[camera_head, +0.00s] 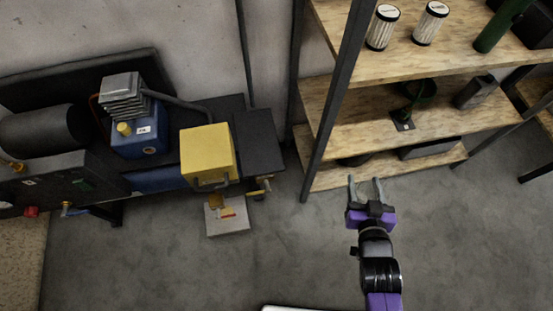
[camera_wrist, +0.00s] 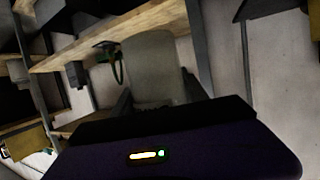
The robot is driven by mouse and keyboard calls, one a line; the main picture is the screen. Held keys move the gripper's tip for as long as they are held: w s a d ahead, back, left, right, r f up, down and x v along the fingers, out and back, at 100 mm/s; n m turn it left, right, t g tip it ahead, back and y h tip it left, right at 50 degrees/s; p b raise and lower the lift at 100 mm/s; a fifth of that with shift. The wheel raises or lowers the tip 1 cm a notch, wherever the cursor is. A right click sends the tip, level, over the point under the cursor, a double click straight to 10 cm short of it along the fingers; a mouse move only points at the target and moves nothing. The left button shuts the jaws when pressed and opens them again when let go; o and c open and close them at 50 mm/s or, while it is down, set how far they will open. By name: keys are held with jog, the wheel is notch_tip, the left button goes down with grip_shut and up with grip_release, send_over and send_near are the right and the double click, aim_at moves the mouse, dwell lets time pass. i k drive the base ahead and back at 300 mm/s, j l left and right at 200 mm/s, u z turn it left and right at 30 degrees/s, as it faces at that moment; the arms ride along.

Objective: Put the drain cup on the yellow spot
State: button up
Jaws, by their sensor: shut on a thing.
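My gripper (camera_head: 366,182) is above the grey floor in front of the wooden shelves in the head view, its fingers a little apart. In the wrist view a grey, rounded cup-like thing (camera_wrist: 152,68) fills the space between the fingers, and my gripper is shut on it; it looks like the drain cup. In the head view it is hard to tell from the floor. No plain yellow spot shows. A pale slab (camera_head: 238,228) on the floor carries small yellow-orange patches (camera_head: 227,213); I cannot tell whether they are the spot.
A yellow box (camera_head: 207,154) stands on the dark bench (camera_head: 258,140), beside a blue machine (camera_head: 137,135). The wooden shelves (camera_head: 350,110) with a dark post (camera_head: 340,95) stand behind my gripper and hold white canisters (camera_head: 383,27) and dark items. The floor between is clear.

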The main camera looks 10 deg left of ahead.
aim_at(226, 213)
jog(key=k+u, duration=0.2)
jog(key=u, duration=0.95)
jog(key=i+l+u, duration=0.1)
jog(key=l+u, duration=1.1)
jog(key=l, duration=0.4)
